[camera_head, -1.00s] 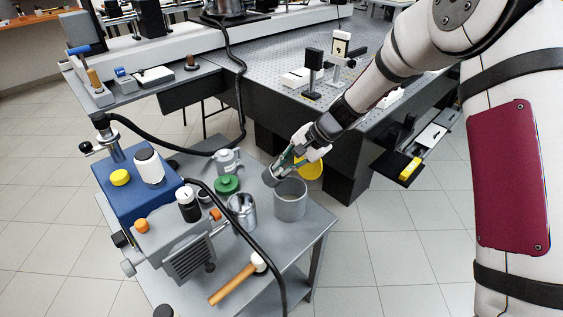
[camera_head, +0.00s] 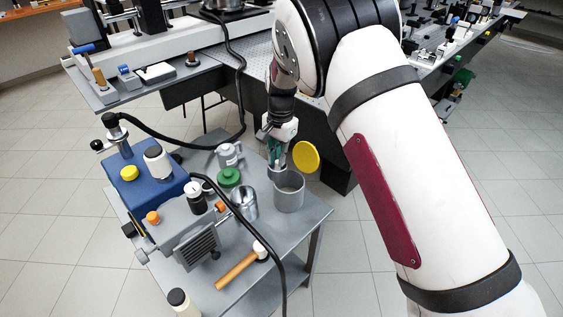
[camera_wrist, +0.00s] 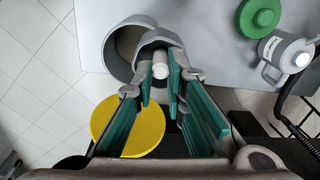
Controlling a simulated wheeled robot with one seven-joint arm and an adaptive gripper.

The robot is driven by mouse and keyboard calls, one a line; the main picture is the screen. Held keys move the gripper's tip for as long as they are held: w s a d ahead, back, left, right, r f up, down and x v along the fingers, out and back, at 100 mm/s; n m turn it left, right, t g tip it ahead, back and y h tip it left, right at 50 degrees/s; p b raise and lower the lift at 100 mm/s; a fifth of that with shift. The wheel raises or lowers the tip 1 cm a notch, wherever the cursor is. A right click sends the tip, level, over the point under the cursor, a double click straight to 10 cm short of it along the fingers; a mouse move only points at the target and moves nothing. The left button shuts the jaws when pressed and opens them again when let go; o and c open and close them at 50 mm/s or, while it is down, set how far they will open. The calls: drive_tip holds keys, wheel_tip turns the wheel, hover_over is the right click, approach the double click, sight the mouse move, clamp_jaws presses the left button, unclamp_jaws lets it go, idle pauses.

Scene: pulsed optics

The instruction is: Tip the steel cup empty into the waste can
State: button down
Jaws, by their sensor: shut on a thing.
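My gripper (camera_head: 275,158) is shut on a small grey, steel-coloured cup (camera_wrist: 158,38), which is partly hidden by the fingers. In the head view this cup (camera_head: 275,173) is at the left rim of a wide grey can (camera_head: 289,197), which looks like the waste can and stands on the cart. In the wrist view the cup overlaps the opening of the can (camera_wrist: 112,58); I cannot tell if they touch. The cup's tilt and contents are not clear. A second shiny metal cup (camera_head: 244,203) stands on the cart, left of the can.
A green lid (camera_head: 229,177) and a labelled grey jug (camera_head: 229,155) are left of the can. A mallet (camera_head: 243,267), a black hose (camera_head: 262,240) and a pump (camera_head: 190,240) are nearer. A yellow disc (camera_head: 305,157) is just behind the can.

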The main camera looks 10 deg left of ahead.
idle(0.4)
wheel_tip(320, 180, up, 4)
drive_tip(key=shift+p, duration=0.5)
idle(0.3)
drive_tip(key=s+d+n+p, duration=0.1)
drive_tip(key=s+d, duration=0.3)
drive_tip(key=d, duration=0.5)
drive_tip(key=s+d+n, duration=0.3)
drive_tip(key=s+d, duration=0.2)
drive_tip(key=d, duration=0.4)
drive_tip(key=s+d+n+p, duration=0.1)
drive_tip(key=s+d, duration=0.3)
drive_tip(key=d, duration=0.6)
drive_tip(key=shift+s+r+n+p, duration=0.15)
drive_tip(key=shift+s+n+p, duration=0.2)
drive_tip(key=shift+n, duration=0.15)
